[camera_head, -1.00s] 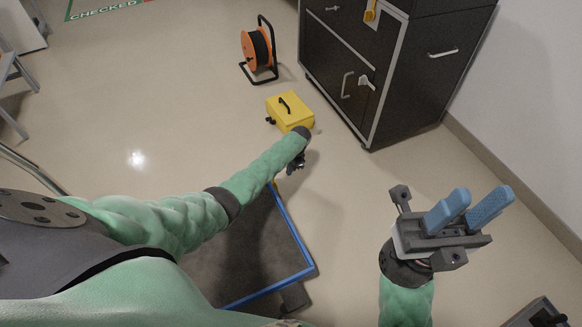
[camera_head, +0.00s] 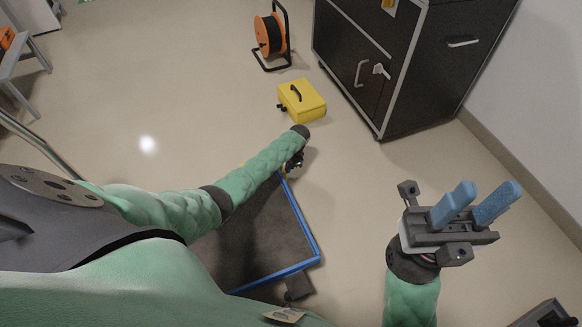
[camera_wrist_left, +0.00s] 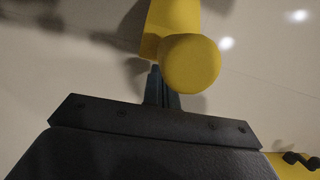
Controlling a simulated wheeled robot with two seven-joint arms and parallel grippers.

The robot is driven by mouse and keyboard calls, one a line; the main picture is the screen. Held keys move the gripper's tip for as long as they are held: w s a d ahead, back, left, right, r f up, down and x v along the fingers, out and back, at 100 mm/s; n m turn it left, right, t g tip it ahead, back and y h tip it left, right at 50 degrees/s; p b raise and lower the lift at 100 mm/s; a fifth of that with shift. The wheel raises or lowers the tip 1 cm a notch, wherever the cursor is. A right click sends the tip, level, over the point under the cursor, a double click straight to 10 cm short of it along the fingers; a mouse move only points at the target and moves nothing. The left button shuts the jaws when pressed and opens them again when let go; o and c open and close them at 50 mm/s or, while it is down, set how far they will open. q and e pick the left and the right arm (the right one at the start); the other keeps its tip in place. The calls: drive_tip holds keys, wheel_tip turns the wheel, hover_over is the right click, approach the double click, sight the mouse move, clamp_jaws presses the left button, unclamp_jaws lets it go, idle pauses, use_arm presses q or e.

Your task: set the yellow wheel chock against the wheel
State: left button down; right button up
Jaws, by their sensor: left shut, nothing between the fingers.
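My left gripper (camera_head: 294,163) hangs low over the floor, beside the blue-edged platform; it is small and dark there. In the left wrist view its fingers (camera_wrist_left: 161,88) are together, with nothing held. Just beyond the fingertips is a yellow piece with a rounded end (camera_wrist_left: 190,62), probably the wheel chock; I cannot tell whether they touch. In the head view only a small bit of yellow shows by the gripper, the rest hidden. No wheel can be made out clearly. My right gripper (camera_head: 476,204) is raised at the right, its blue fingers apart and empty.
The dark platform with a blue edge (camera_head: 309,237) lies below my left arm. A yellow case (camera_head: 303,103) stands ahead on the floor, with an orange cable reel (camera_head: 270,36) behind it. A black cabinet (camera_head: 425,75) stands at the right. Floor left of the case is clear.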

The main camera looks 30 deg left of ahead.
use_arm(q)
drive_tip(key=shift+s+a+r+p, duration=0.2)
drive_tip(key=shift+s+a+p, duration=0.45)
drive_tip(key=shift+p, duration=0.55)
drive_tip(key=shift+s+a+f+p, duration=0.1)
drive_tip(key=shift+s+a+p, duration=0.1)
drive_tip(key=shift+s+p, duration=0.25)
drive_tip(key=shift+f, duration=0.1)
